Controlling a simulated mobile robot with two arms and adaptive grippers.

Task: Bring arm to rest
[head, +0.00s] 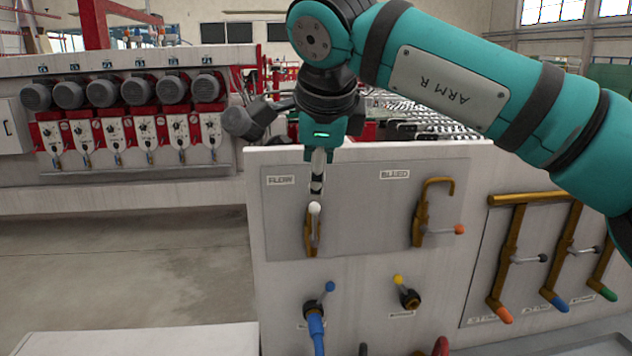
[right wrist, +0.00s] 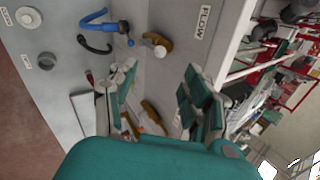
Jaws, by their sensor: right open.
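My right arm, marked ARM R (head: 452,78), reaches in from the upper right in the head view. Its gripper (head: 316,187) points down at the front panel, just above the white-knobbed handle of the FLOW valve (head: 313,232). In the right wrist view the gripper (right wrist: 160,80) has its two fingers spread apart with nothing held between them. The white knob of the FLOW valve (right wrist: 156,42) shows just past the fingertips. I cannot tell from the head view how close they are in depth. My left gripper is in neither view.
The BLEED valve (head: 421,215) with an orange knob is to the right. Blue-knobbed (head: 320,300) and yellow-knobbed (head: 405,292) valves sit lower. Several brass levers (head: 509,262) line the right. A machine with grey motors (head: 103,92) stands at left; the floor (head: 120,275) before it is clear.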

